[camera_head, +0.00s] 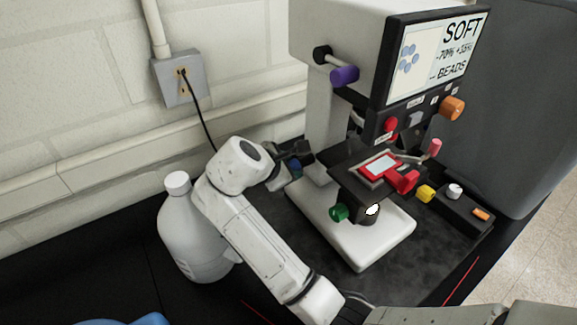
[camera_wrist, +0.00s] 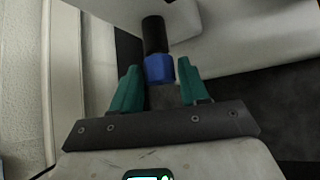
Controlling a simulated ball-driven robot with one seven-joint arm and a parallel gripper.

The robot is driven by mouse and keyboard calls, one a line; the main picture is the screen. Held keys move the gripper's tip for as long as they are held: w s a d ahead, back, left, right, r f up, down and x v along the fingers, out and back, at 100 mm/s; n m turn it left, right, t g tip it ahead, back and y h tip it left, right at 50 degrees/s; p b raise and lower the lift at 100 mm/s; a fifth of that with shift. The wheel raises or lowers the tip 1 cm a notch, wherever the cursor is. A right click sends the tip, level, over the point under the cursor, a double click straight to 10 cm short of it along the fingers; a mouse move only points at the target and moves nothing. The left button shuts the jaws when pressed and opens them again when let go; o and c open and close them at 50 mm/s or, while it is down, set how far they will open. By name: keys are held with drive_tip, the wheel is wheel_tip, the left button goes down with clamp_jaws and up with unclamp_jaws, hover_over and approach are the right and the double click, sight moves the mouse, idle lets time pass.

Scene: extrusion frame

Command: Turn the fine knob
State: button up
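A blue knob (camera_wrist: 159,69) with a black cylinder (camera_wrist: 154,35) behind it sticks out from a pale machine side in the wrist view. I see no label marking which knob is the fine one. My gripper (camera_wrist: 158,66) is open, its two teal fingers on either side of the blue knob with a gap on each side. Contact is not visible.
A green knob (camera_head: 339,212), purple knob (camera_head: 344,75), orange knob (camera_head: 452,108) and red clamp (camera_head: 403,181) are on the machine. A small control box (camera_head: 458,209) stands at right. A white bottle (camera_head: 193,235) stands left, close to my arm. A wall outlet (camera_head: 180,80) has a cable.

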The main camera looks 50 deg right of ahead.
drive_tip(key=c, duration=0.7)
drive_tip(key=shift+o, duration=0.2)
drive_tip(key=shift+s+f+m+t+h, duration=0.15)
drive_tip(key=shift+m+t+h, duration=0.25)
drive_tip(key=shift+m+t, duration=0.45)
drive_tip(key=o, duration=1)
drive_tip(key=shift+a, duration=0.15)
drive_tip(key=b+v, duration=0.2)
drive_tip(key=v, duration=0.8)
drive_tip(key=shift+s+a+r, duration=0.2)
drive_tip(key=shift+a+r, duration=0.05)
